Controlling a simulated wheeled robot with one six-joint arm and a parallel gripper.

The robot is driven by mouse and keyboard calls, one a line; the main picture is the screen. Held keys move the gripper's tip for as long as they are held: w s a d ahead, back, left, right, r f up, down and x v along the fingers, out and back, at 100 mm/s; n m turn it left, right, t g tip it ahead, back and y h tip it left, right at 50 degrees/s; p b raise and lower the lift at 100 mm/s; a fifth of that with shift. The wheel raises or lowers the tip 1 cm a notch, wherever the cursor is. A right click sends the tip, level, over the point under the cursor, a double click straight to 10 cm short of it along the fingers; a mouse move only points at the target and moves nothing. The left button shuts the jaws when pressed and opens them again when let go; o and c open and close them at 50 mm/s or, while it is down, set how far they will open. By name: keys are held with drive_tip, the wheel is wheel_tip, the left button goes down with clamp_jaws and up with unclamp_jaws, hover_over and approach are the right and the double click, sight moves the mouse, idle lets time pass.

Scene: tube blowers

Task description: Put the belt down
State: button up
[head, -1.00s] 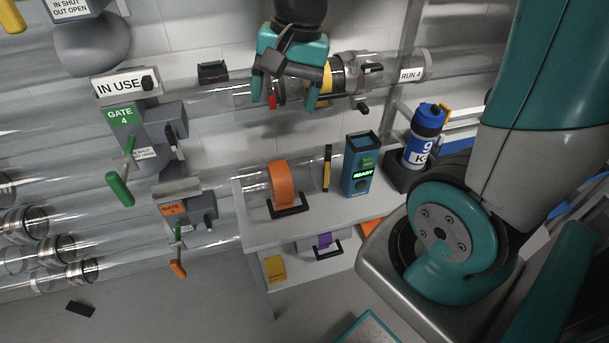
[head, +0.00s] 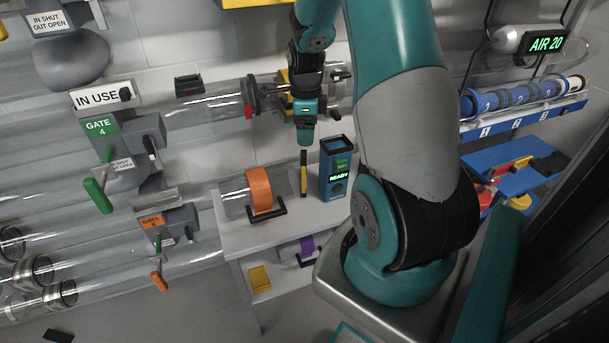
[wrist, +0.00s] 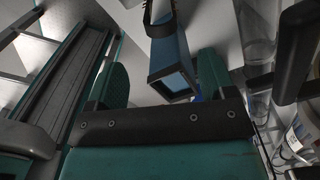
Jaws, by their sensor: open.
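An orange band (head: 260,190) with a black base stands on the grey shelf (head: 235,232), at a short clear tube; it looks like a belt, but I cannot tell if it is the one meant. A purple band (head: 307,245) with a black base is on the lower level. A yellow band shows on the upper clear tube, partly behind my arm. My gripper (head: 305,140) points down above the shelf, near the blue READY device (head: 335,170). In the wrist view its fingers are apart with nothing held, and the blue device (wrist: 172,75) shows beyond them.
A black-and-yellow upright piece (head: 303,173) stands between the orange band and the blue device. A yellow block (head: 259,279) is on the lower level. GATE 4 handles (head: 98,195) jut out at left. Blue racks (head: 520,115) with canisters are at right.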

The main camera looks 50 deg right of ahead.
sight(304, 151)
wheel_tip(304, 151, down, 8)
drive_tip(key=shift+w+r, duration=0.15)
idle(0.3)
drive_tip(key=shift+c, duration=0.4)
